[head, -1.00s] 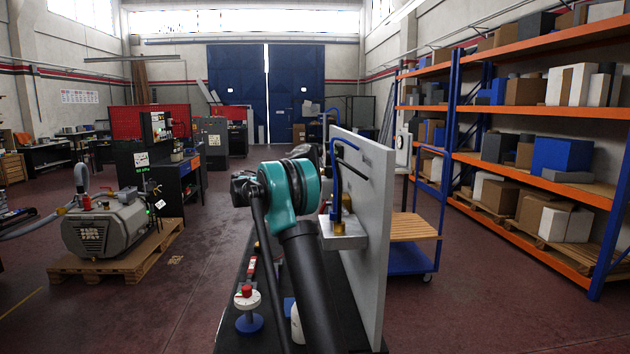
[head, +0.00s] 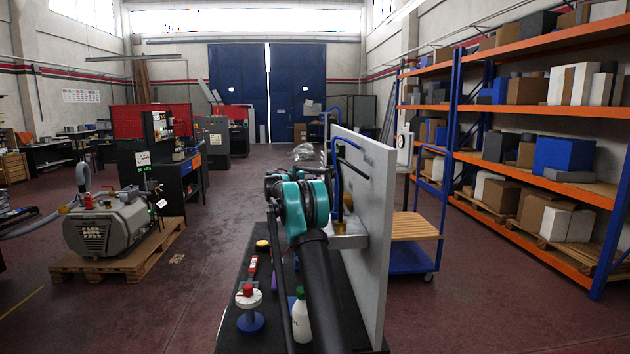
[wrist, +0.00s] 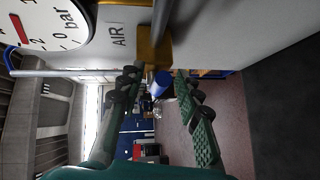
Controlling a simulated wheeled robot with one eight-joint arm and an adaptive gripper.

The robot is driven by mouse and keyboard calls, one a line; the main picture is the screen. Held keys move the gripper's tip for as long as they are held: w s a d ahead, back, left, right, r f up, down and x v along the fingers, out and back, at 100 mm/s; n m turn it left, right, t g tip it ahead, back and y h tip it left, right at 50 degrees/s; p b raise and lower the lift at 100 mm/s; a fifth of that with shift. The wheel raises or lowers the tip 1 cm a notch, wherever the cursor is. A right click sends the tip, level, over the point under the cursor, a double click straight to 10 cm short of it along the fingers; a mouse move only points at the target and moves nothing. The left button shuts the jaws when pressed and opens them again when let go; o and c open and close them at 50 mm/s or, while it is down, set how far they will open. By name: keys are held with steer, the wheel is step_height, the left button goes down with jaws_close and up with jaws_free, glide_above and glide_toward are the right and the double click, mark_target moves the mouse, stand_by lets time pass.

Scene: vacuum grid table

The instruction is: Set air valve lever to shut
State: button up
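In the wrist view a brass valve body (wrist: 155,45) sits on the grey panel beside a label reading AIR (wrist: 117,36). A lever with a blue end (wrist: 162,83) stands out from it toward the camera. My gripper (wrist: 156,74) is open. Its two dark ribbed fingers lie on either side of the blue end, with gaps visible on both sides. I cannot tell how deep the lever reaches between them. In the head view my teal and black arm hides the gripper and the lever; the upright panel (head: 368,220) shows to its right.
A pressure gauge (wrist: 45,18) sits close to the left finger in the wrist view. A blue pipe (head: 336,165) runs along the panel. On the black table (head: 238,340) stand a red-topped knob on a blue base (head: 250,310) and a white bottle (head: 301,318), near my arm.

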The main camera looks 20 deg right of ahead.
steer(key=shift+c, duration=0.2)
jaws_close()
